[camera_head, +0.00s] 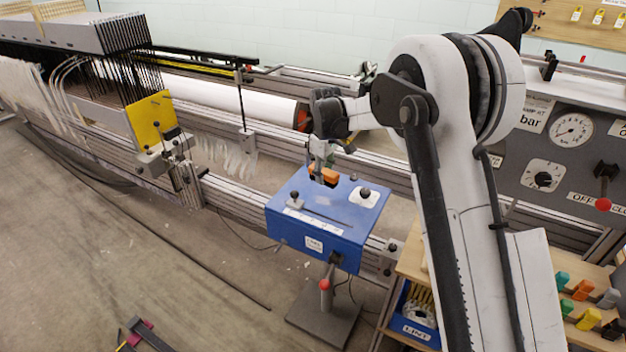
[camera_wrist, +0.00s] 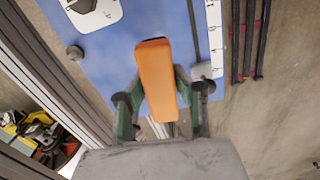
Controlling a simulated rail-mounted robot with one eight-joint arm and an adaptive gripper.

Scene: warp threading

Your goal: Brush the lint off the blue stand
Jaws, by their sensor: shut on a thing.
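The blue stand (camera_head: 330,243) is a blue box on a pedestal in the middle of the head view. Its blue top also fills the upper part of the wrist view (camera_wrist: 110,62). My gripper (camera_head: 322,172) is over the rear part of the stand, shut on an orange-handled brush (camera_wrist: 157,75). In the wrist view my gripper's fingers (camera_wrist: 160,95) sit on both sides of the orange handle. Pale bristles show faintly below it. I cannot tell whether the brush touches the top. I cannot make out lint on the stand.
Knobs, a white plate (camera_head: 364,197) and a white scale strip (camera_head: 313,221) are on the stand's top. A blue bin labelled LINT (camera_head: 418,331) is at the lower right, near colored clips. A gauge panel (camera_head: 560,150) is right. Loom rails run behind.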

